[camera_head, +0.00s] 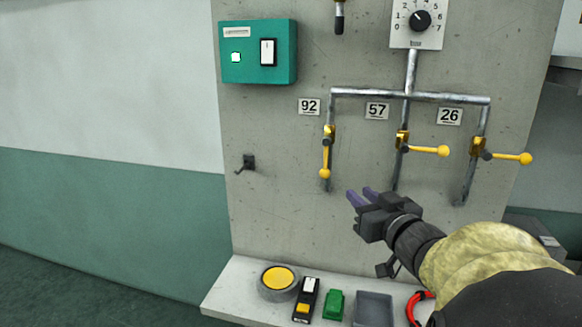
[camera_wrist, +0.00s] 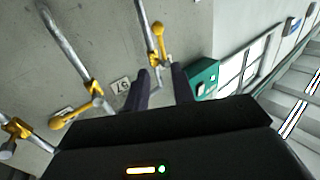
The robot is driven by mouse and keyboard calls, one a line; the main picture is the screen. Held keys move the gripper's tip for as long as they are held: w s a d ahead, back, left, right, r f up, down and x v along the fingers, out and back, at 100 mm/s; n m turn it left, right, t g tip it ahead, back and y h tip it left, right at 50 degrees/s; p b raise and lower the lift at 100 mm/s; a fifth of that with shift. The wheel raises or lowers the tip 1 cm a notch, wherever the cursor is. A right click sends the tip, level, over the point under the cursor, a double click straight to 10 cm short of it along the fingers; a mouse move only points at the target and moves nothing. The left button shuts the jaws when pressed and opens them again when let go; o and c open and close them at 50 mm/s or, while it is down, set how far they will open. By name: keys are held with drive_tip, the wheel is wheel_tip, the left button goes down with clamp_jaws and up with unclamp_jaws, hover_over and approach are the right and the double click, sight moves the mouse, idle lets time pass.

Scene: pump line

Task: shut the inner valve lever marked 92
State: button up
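The valve lever marked 92 (camera_head: 325,161) is yellow with a ball end and hangs straight down, in line with its pipe. Its number plate 92 (camera_head: 309,106) is at its upper left. The lever also shows at the top of the wrist view (camera_wrist: 158,39). My gripper (camera_head: 359,191) is in front of the panel, below and right of this lever in the head view, apart from it. Its two dark purple fingers are spread with an empty gap between them, and in the wrist view (camera_wrist: 160,68) the gap lies towards valve 92.
Levers 57 (camera_head: 430,150) and 26 (camera_head: 512,157) stick out to the right, across their pipes. A teal switch box (camera_head: 258,77) and a small black hook (camera_head: 246,163) are on the panel's left. The ledge below holds a yellow button (camera_head: 278,277) and a green block (camera_head: 334,304).

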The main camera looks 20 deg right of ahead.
sight(326, 166)
drive_tip(key=w+p, duration=0.2)
drive_tip(key=w, duration=1.5)
drive_tip(key=shift+w, duration=0.25)
clamp_jaws()
